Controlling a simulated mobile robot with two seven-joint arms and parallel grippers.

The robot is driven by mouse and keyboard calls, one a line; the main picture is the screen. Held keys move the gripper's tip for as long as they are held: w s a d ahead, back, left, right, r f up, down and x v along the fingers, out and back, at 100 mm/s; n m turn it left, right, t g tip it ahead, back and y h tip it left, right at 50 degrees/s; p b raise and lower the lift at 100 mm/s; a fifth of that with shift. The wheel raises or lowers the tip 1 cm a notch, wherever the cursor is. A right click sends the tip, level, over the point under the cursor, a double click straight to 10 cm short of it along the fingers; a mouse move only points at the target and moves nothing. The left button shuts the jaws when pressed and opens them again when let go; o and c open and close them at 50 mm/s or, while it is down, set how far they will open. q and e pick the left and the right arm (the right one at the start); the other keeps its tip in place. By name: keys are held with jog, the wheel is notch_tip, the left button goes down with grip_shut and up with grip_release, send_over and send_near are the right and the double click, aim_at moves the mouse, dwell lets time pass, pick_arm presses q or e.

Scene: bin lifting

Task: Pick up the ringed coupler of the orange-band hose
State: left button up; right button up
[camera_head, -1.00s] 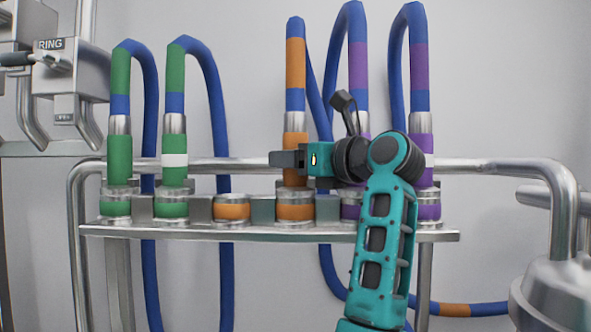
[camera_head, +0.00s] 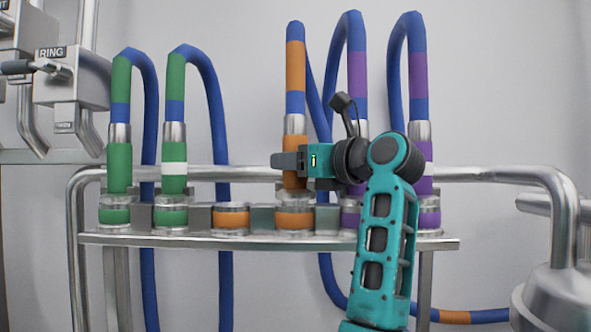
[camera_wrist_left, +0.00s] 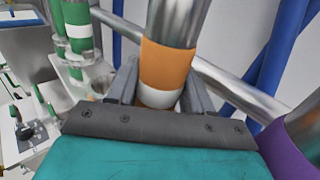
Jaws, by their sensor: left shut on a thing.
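The orange-band hose (camera_head: 295,62) hangs down to its orange coupler (camera_head: 295,145), with a metal sleeve above. My left gripper (camera_head: 290,161) is shut around this coupler from the right. In the left wrist view, the fingers (camera_wrist_left: 161,85) stand on both sides of the orange coupler (camera_wrist_left: 166,65), and its white ring (camera_wrist_left: 160,98) shows between them. The coupler is upright, just above an orange-banded socket (camera_head: 295,219); whether it is clear of the socket is hard to tell. My right gripper is not in view.
Green couplers (camera_head: 119,168) stand at left, one with a white ring (camera_head: 174,168). Purple couplers (camera_head: 421,180) stand close at right, one partly behind my arm. An orange socket (camera_head: 231,219) on the rack (camera_head: 250,241) is empty. A box labelled RING (camera_head: 70,85) is at far left.

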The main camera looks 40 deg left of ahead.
pick_arm(q)
notch_tip(320, 180, up, 19)
dwell(0.6)
dwell(0.4)
